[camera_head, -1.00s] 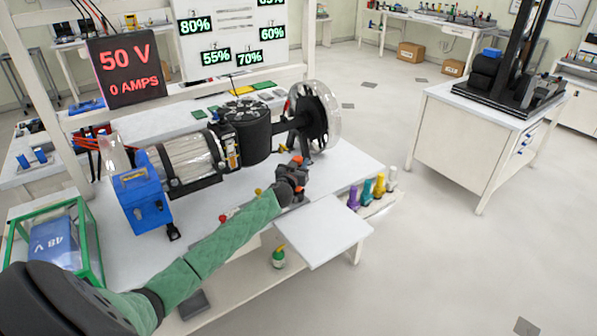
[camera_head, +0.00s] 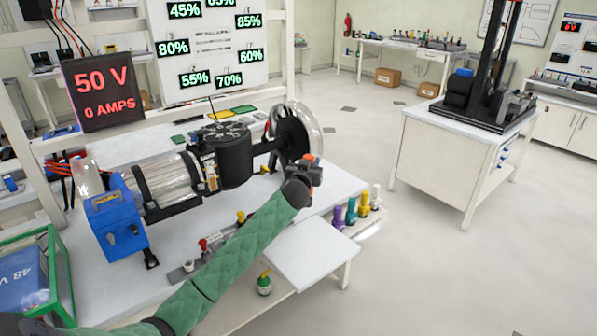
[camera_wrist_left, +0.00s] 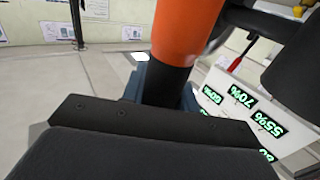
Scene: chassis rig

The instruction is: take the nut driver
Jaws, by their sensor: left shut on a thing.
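My left gripper (camera_head: 308,178) is above the bench's right part, in front of the clear disc guard. It is shut on an orange-handled tool (camera_wrist_left: 186,32), which I take to be the nut driver. In the left wrist view the orange handle stands up between the dark jaw parts, with a dark section below it. In the head view only small orange bits (camera_head: 309,159) show at the gripper, and its tip is hidden. My right gripper is out of view.
The motor rig with its black drum (camera_head: 224,155) and clear disc guard (camera_head: 305,128) stands close to the gripper. Several coloured-handled tools, including a purple one (camera_head: 338,217), stand at the bench's right edge. A white panel (camera_head: 312,256) juts out in front. Open floor lies right.

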